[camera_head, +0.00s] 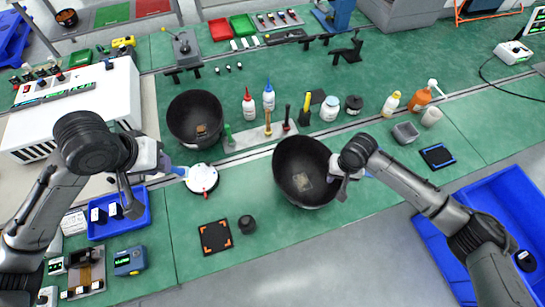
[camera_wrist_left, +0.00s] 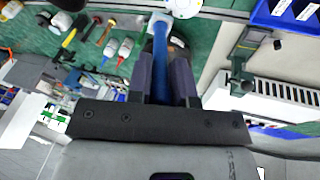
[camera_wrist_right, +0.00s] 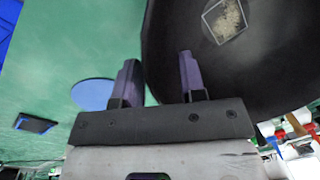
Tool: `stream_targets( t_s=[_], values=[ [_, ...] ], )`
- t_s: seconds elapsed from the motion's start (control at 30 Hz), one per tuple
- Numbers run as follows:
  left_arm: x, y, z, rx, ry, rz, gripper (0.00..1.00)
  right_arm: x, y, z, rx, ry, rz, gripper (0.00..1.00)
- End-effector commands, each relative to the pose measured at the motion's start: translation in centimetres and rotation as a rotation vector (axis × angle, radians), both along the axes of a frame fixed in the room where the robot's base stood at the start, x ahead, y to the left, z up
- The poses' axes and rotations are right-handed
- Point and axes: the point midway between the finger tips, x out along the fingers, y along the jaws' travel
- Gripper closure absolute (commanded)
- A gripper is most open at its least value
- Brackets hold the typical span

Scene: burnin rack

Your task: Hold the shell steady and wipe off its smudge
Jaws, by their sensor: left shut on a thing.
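A black bowl-shaped shell (camera_head: 305,160) stands on the green bench, with a pale speckled smudge (camera_head: 304,181) on its inner floor. The smudge shows inside a thin light outline in the right wrist view (camera_wrist_right: 226,20). My right gripper (camera_wrist_right: 160,75) is open at the shell's rim, one finger over the inside and one outside; contact is unclear. My left gripper (camera_wrist_left: 168,75) is shut on a blue handle (camera_wrist_left: 160,55) with a white end. In the head view the handle (camera_head: 180,171) points at a white round disc (camera_head: 203,178); I cannot tell whether they touch.
A second black shell (camera_head: 196,112) with a brownish patch stands at the back left. A black square pad (camera_head: 215,237) and a small dark cylinder (camera_head: 246,224) lie in front. A blue bin (camera_head: 120,213) is at the left.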

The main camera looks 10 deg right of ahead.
Motion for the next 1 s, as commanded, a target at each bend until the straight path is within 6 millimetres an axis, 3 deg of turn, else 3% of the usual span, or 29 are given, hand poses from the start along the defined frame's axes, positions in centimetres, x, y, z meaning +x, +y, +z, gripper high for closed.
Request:
stream_targets(
  t_s=[0.47,0.87,1.0],
  values=[
    [0.01,-0.01,-0.11,0.000,-0.001,0.000,1.00,0.02,0.08,-0.85,0.000,-0.001,0.000,0.62],
    [0.00,-0.01,-0.12,0.000,0.000,0.000,1.00,0.03,0.07,-0.82,0.000,-0.001,0.000,0.99],
    [0.00,-0.01,-0.12,0.000,0.000,0.000,1.00,0.03,0.07,-0.83,0.000,-0.001,0.000,1.00]
  ],
)
